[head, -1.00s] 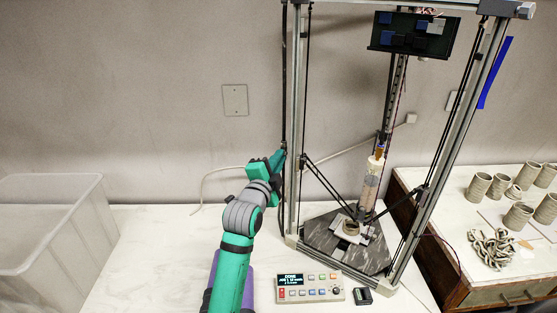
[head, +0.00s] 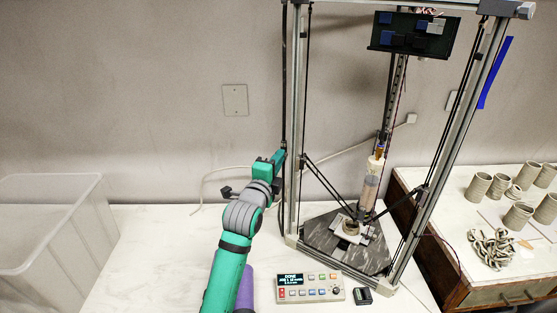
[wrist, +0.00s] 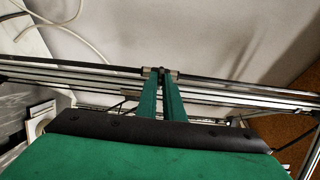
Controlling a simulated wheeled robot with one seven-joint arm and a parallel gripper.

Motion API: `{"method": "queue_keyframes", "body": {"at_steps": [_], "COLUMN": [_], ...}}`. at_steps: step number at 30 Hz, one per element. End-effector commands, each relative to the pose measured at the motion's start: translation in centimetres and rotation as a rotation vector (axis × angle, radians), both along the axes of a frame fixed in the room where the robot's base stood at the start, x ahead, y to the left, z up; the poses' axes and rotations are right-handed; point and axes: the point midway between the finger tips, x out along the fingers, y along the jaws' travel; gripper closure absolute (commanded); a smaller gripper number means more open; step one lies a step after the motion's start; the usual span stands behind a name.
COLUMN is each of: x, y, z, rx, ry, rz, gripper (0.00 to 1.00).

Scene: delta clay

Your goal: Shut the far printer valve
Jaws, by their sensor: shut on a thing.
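The delta clay printer (head: 293,215) stands on the white table with its metal posts upright. My gripper (head: 282,156) is at the left post, on the dark line that runs up beside it. In the wrist view my gripper (wrist: 161,74) has its two green fingers close together on a small valve (wrist: 161,69) between grey fittings on that line. The fingertips cover most of the valve, so its handle position cannot be told. In the head view the valve is hidden by my gripper.
A clear bin (head: 60,225) stands at the left. A control box (head: 310,288) and a small dark device (head: 362,296) lie in front of the printer.

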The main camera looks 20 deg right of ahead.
Motion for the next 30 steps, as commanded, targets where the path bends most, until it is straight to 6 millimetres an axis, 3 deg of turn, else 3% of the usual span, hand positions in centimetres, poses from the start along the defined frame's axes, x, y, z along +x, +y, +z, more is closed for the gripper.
{"method": "queue_keyframes", "body": {"at_steps": [4, 6, 7, 19, 30], "x": [-0.1, -0.1, -0.1, -0.5, -5.7], "y": [-0.3, -0.2, -0.2, 0.4, 4.2], "z": [-0.2, -0.2, -0.2, -0.1, -0.1], "rx": [0.001, 0.001, 0.000, -0.001, -0.002], "ry": [0.004, 0.004, 0.004, 0.002, 0.003], "rz": [-0.005, -0.004, -0.004, 0.000, 0.001], "gripper": [1.00, 0.78, 0.74, 0.74, 0.74]}}
